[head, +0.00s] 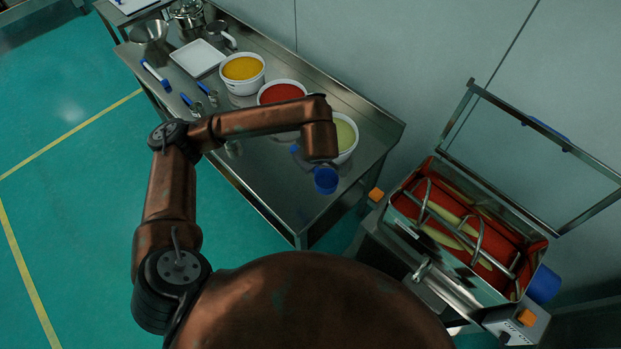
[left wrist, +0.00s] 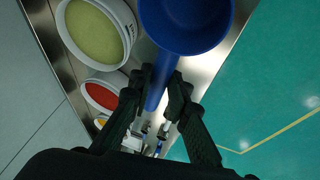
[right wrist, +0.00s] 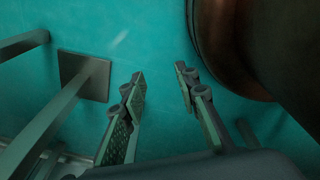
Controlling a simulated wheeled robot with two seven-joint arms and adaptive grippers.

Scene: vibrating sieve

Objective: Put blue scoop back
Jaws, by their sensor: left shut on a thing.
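The blue scoop (head: 326,181) is in my left gripper, over the right end of the steel table (head: 285,205) in the head view. The left wrist view shows the scoop (left wrist: 186,25) with its handle between the two fingers of my left gripper (left wrist: 160,85), which is shut on it. The scoop's bowl is in front of the fingertips and looks empty. In the head view my left arm hides most of that gripper. My right gripper (right wrist: 160,90) is open and empty over the green floor in the right wrist view.
White tubs of yellow (head: 243,85), red (head: 270,97) and pale green (head: 354,150) material stand along the table. A white tray (head: 198,58), blue-handled tools (head: 157,76) and metal vessels are at its far left. A machine with a red-lined open trough (head: 408,207) stands at right.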

